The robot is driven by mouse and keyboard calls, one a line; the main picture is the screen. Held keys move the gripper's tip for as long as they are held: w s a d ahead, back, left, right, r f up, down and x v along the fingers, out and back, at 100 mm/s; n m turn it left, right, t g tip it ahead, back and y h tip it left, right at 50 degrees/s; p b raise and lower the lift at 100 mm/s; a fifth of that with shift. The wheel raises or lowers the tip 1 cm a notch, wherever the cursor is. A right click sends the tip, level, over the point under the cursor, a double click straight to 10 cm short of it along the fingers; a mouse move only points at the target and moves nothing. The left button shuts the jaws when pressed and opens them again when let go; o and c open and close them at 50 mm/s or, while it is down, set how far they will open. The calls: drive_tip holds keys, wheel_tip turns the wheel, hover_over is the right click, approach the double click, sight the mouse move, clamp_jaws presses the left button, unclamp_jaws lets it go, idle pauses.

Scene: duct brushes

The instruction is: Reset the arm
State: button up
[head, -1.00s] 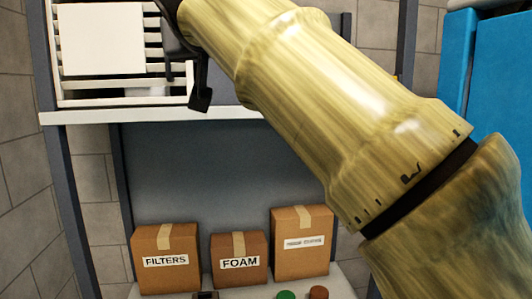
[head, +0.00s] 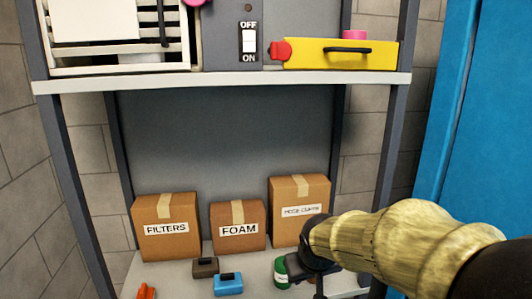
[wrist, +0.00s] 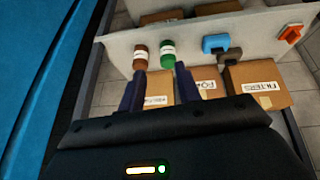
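My yellowish arm reaches in from the lower right in the head view. My gripper (head: 318,284) is low in front of the lower shelf and the box at its right. In the wrist view my gripper (wrist: 160,82) has its two dark fingers apart with nothing held between them. A brown jar (wrist: 140,57) and a green jar (wrist: 168,55) show beyond the fingertips. In the head view the arm and gripper partly hide that part of the shelf; the green jar (head: 281,272) shows beside the gripper.
Boxes FILTERS (head: 166,245), FOAM (head: 238,242) and a third (head: 298,190) stand on the lower shelf. A blue item (head: 228,287), dark item (head: 205,267) and orange item (head: 146,292) lie in front. Above are a switch (head: 249,43) and yellow drawer (head: 335,55). A blue cabinet (head: 465,110) stands right.

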drive_tip(key=s+d+f+m+g, duration=0.2)
drive_tip(key=s+d+f, duration=0.4)
drive_tip(key=s+f, duration=0.5)
drive_tip(key=shift+s+g, duration=0.5)
drive_tip(key=shift+s, duration=0.05)
drive_tip(key=shift+s+a+r, duration=0.1)
drive_tip(key=shift+s, duration=0.05)
